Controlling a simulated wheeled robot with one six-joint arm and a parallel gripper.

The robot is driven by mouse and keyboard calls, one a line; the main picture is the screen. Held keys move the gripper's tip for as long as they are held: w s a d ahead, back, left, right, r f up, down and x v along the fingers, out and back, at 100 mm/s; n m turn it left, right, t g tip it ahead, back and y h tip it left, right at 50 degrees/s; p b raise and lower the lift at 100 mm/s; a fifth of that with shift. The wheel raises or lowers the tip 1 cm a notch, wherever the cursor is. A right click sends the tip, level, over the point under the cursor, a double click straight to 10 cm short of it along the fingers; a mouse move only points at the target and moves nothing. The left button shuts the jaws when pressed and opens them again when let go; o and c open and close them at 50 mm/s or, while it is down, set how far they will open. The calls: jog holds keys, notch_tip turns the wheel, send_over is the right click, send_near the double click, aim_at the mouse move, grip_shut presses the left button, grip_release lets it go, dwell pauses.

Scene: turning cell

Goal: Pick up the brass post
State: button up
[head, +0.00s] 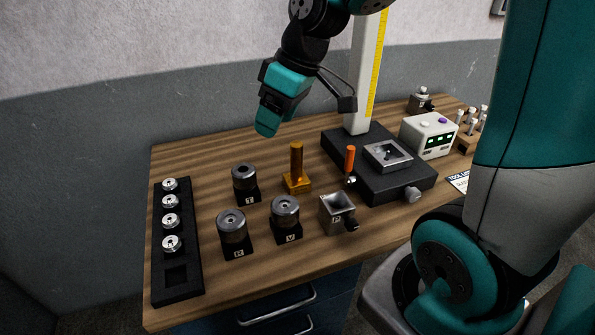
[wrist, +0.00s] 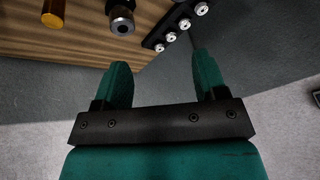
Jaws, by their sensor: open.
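The brass post (head: 297,163) stands upright on a square brass base on the wooden table, near the middle of the head view. In the wrist view part of the brass post (wrist: 53,12) shows at the top left edge, cut off by the frame. My gripper (head: 267,128) hangs above the table behind and left of the post, apart from it. In the wrist view the two teal fingers of my gripper (wrist: 162,66) are spread apart with nothing between them.
Dark holders with metal cylinders (head: 285,210) stand left of and in front of the post. A black rack (head: 177,275) with several silver pieces lies at the left. Right of the post are an orange-handled tool (head: 350,158) and a dark stand with a tall white column (head: 364,80).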

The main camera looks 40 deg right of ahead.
jog(key=t+h, duration=0.1)
send_near(297, 144)
jog(key=p+x, duration=0.1)
jog(key=x, duration=0.1)
jog(key=p+x, duration=0.1)
jog(key=x, duration=0.1)
jog(key=p+x, duration=0.1)
jog(key=x, duration=0.1)
jog(key=shift+w+d+f, duration=0.25)
jog(key=shift+f, duration=0.1)
jog(key=p+x, duration=0.1)
jog(key=x, duration=0.1)
jog(key=p+x, duration=0.2)
jog(key=x, duration=0.1)
jog(key=shift+s+a, duration=0.15)
jog(key=shift+a, duration=0.1)
jog(key=shift+f, duration=0.5)
grip_shut()
jog(key=shift+w+r, duration=0.1)
jog(key=shift+w, duration=0.15)
